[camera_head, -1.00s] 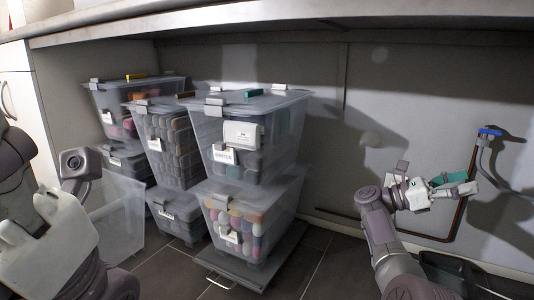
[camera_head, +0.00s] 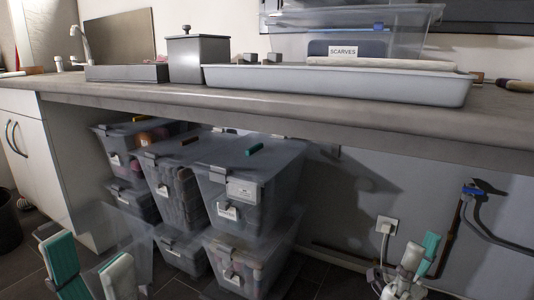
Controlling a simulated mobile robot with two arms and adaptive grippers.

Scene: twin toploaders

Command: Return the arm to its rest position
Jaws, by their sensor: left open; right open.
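My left gripper (camera_head: 90,272) is at the lower left edge of the head view, fingers pointing up. It is open and empty, with a teal pad showing on one finger. A clear bin stands right behind it. My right gripper (camera_head: 416,258) is at the lower right, in front of the wall under the counter, also pointing up. It is open, and I see nothing held in it. The upper arms are out of frame.
Stacked clear bins (camera_head: 232,195) stand under the counter (camera_head: 160,98). On top are a white tray (camera_head: 335,86), a clear box labelled SCARVES (camera_head: 410,45) and a grey canister (camera_head: 199,60). A wall outlet (camera_head: 387,226) and a pipe are near my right gripper.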

